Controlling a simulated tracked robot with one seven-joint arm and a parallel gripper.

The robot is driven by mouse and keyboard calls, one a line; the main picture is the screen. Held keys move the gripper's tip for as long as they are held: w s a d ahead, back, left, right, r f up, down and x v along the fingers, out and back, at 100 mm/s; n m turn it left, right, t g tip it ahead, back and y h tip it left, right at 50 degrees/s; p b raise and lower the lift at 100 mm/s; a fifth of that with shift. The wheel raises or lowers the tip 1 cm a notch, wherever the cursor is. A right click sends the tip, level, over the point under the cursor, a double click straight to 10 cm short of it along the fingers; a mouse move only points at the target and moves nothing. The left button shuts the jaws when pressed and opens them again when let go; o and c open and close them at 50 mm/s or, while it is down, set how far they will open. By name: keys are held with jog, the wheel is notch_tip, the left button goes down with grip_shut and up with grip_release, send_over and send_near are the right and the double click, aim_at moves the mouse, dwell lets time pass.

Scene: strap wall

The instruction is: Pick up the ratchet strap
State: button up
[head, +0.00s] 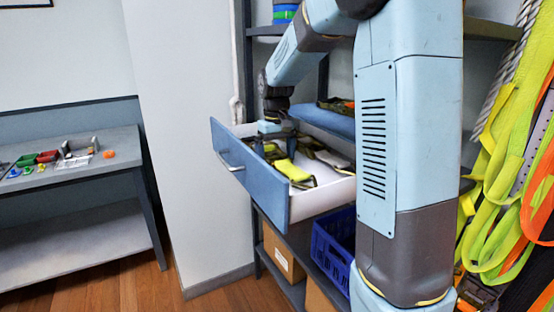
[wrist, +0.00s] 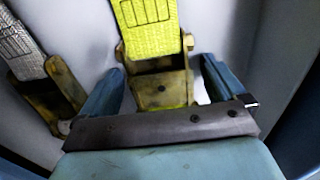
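A ratchet strap with bright yellow webbing (head: 291,170) lies in the open blue-fronted drawer (head: 238,165). In the wrist view its yellow webbing (wrist: 148,14) runs into a worn brass-coloured buckle (wrist: 160,88). My gripper (wrist: 162,75) is open, with one blue finger on each side of this buckle. A gap shows between the right finger and the buckle; contact on the left is unclear. The buckle's near end is hidden behind the gripper body.
A second strap with grey webbing (wrist: 18,45) and a brass buckle (wrist: 62,88) lies close to the left finger. Pale drawer walls stand close around. A blue crate (head: 333,248) sits below the drawer. Colourful straps (head: 515,170) hang at right. A workbench (head: 80,170) stands at left.

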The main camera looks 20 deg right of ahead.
jog(key=shift+r, duration=0.1)
jog(key=c, duration=1.7)
jog(key=shift+r, duration=0.1)
